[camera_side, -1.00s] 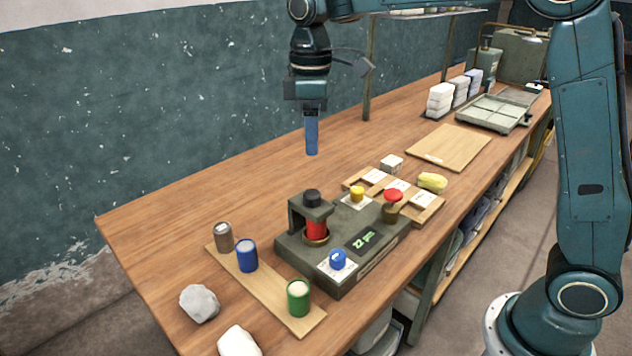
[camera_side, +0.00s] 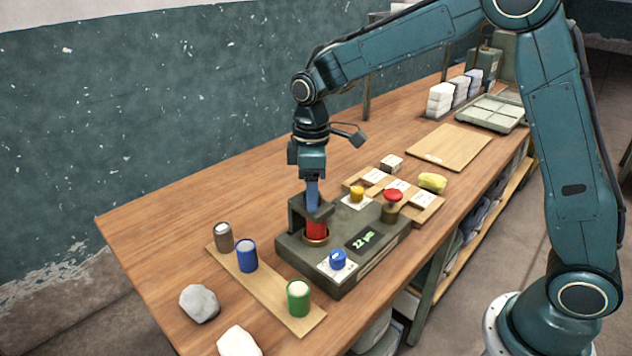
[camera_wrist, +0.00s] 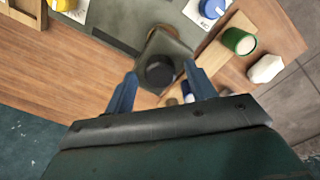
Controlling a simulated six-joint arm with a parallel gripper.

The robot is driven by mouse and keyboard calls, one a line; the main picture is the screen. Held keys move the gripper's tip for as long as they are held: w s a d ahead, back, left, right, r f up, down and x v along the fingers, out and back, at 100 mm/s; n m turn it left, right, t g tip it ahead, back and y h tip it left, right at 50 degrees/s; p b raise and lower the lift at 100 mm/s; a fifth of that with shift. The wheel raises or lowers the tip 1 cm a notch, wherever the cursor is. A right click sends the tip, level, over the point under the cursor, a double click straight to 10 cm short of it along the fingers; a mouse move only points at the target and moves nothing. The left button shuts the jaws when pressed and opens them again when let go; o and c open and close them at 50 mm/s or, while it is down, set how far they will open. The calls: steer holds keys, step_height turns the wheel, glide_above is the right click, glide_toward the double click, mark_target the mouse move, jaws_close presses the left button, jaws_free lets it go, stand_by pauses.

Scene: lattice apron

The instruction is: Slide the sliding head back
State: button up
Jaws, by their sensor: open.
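The sliding head (camera_side: 297,208) is a grey-green bracket on the left part of a dark measuring machine (camera_side: 345,228). A red cylinder (camera_side: 316,229) stands beneath it in a brass ring. In the wrist view the head (camera_wrist: 166,52) carries a round black knob (camera_wrist: 160,71). My gripper (camera_wrist: 160,78) is open, with one blue finger on each side of the knob; I cannot tell whether either touches it. In the side view my gripper (camera_side: 312,203) reaches down onto the head's top and hides the knob.
The machine has a blue dial (camera_side: 338,260), a yellow knob (camera_side: 357,194), a red button (camera_side: 393,195) and a display (camera_side: 361,240) reading 22 µm. A board (camera_side: 225,262) with brown, blue and green cylinders lies to the left. Pale stones (camera_side: 199,304) lie in front.

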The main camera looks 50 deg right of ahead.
steer(key=shift+f, duration=0.15)
steer(key=shift+c, duration=0.3)
jaws_close()
steer(key=d, duration=0.9)
steer(key=shift+c, duration=0.3)
jaws_free()
steer(key=shift+d, duration=0.15)
steer(key=shift+o, duration=0.6)
step_height(320, 180, up, 14)
